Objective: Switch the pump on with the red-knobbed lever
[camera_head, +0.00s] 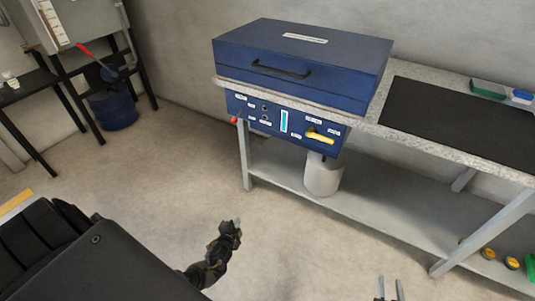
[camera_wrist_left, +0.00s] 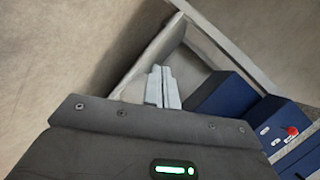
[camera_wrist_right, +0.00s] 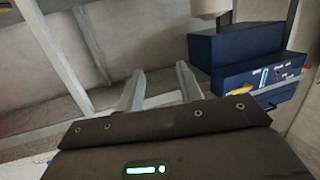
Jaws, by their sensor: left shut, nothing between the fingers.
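A small red knob (camera_head: 234,120) sticks out at the left end of the front panel (camera_head: 290,122) of a blue case. The red knob also shows in the left wrist view (camera_wrist_left: 292,130). A yellow handle (camera_head: 320,137) sits on the right part of the same panel. My left gripper (camera_head: 237,222) is shut and empty, over the floor in front of the bench and apart from the panel; its fingers (camera_wrist_left: 163,86) touch each other. My right gripper (camera_head: 390,286) is open and empty at the bottom edge, its fingers (camera_wrist_right: 160,88) apart.
The blue case (camera_head: 300,60) stands on a speckled bench (camera_head: 385,120) with a dark mat (camera_head: 465,120). A white container (camera_head: 323,175) is under the panel. Another unit with a red handle (camera_head: 84,49) stands far left above a blue drum (camera_head: 113,110). The floor between is clear.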

